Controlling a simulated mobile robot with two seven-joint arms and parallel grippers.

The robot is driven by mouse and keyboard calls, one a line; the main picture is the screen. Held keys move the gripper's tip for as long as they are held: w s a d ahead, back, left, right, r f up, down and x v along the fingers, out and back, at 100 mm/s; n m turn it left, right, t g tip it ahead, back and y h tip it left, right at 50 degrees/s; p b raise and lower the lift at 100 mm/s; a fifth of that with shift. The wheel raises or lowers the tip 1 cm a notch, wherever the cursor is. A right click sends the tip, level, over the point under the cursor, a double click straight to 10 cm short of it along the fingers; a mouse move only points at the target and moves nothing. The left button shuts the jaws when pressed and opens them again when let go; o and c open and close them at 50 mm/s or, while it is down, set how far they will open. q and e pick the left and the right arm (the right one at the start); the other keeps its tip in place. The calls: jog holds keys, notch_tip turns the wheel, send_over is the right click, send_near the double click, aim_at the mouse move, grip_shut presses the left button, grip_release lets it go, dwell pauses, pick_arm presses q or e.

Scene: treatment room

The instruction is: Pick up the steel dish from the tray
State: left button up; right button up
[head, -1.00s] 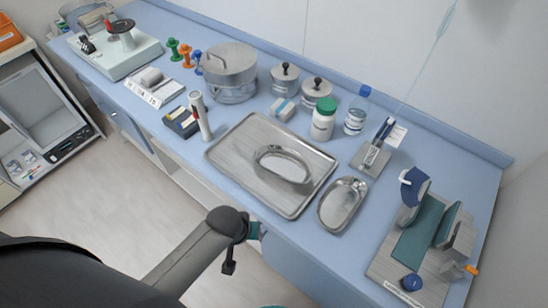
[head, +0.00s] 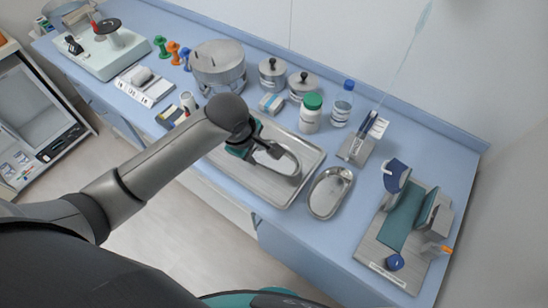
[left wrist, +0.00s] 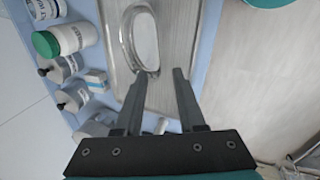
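The steel dish (head: 293,160) is oval and shiny and lies on the steel tray (head: 300,193) on the blue counter. My left gripper (head: 270,152) is over the tray and partly hides the dish's left side. In the left wrist view, the dish (left wrist: 146,42) lies on the tray (left wrist: 181,45) ahead of my fingers. My left gripper (left wrist: 165,76) is open there, its left fingertip close to the dish's near end. I cannot tell whether they touch. My right gripper is not in view.
A second steel dish (head: 330,192) lies on the counter right of the tray. A white bottle with green cap (head: 311,115), a clear bottle (head: 342,104), lidded jars and a large steel pot (head: 218,68) stand behind. A blue-and-teal stand (head: 405,220) is at right.

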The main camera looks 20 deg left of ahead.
pick_arm(q)
jog(key=b, duration=0.2)
send_over(268, 168)
jog(key=s, duration=0.2)
jog(key=f, duration=0.9)
jog(key=shift+a, duration=0.35)
jog(key=shift+d+b+x, duration=0.2)
jog(key=shift+b+x, duration=0.2)
jog(key=shift+x, duration=2.25)
jog(key=shift+c, duration=0.4)
grip_shut()
